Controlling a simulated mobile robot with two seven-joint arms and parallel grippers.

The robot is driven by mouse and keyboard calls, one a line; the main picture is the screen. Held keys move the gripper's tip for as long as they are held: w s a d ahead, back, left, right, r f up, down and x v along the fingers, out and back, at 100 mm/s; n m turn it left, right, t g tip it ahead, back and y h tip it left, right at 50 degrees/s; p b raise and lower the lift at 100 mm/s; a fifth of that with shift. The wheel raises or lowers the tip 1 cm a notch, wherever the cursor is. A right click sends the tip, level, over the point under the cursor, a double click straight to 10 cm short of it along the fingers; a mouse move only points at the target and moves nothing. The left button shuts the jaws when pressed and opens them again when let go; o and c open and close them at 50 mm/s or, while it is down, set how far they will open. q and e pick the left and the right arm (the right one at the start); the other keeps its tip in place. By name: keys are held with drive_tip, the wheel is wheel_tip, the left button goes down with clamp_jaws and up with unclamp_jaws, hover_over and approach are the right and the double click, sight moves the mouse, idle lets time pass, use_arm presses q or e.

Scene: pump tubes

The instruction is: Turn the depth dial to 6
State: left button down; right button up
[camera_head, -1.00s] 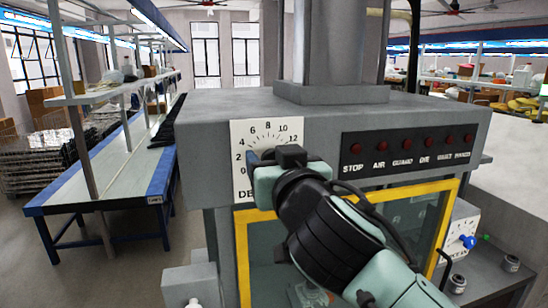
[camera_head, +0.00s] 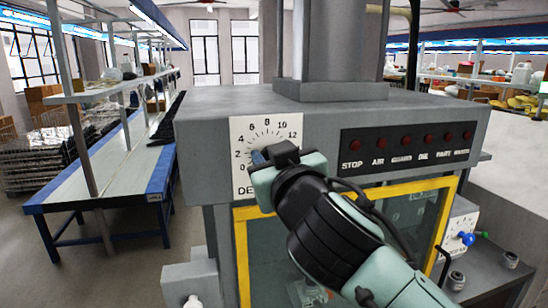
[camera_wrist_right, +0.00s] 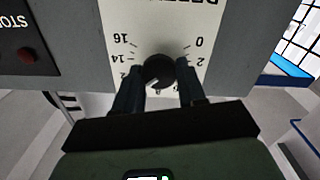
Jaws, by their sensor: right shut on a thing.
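The depth dial's white plate (camera_head: 240,132) is on the left of the grey machine's front, with numbers around an arc. The dial's dark round knob (camera_wrist_right: 158,70) shows upside down in the right wrist view, with 0 and 2 on the right and 14 and 16 on the left. My right gripper (camera_head: 262,157) reaches the plate and hides the knob in the head view. In the wrist view its two fingers (camera_wrist_right: 159,84) are on either side of the knob, shut on it. The knob's pointer setting cannot be made out. My left gripper is not in view.
A row of red buttons (camera_head: 404,140) is on a black panel right of the dial. A yellow-framed window (camera_head: 240,255) is below, partly behind my right arm. A blue-edged workbench (camera_head: 100,170) stands at left. A blue knob (camera_head: 467,239) is at the lower right.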

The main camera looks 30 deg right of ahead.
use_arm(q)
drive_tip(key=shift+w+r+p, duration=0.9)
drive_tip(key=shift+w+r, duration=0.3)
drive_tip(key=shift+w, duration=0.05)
use_arm(e)
drive_tip(key=shift+a+f+n, duration=0.1)
drive_tip(key=shift+n, duration=3.65)
drive_tip(key=shift+a+f+n, duration=0.1)
drive_tip(key=shift+n, duration=3.65)
drive_tip(key=o, duration=1)
drive_tip(key=shift+o, duration=0.2)
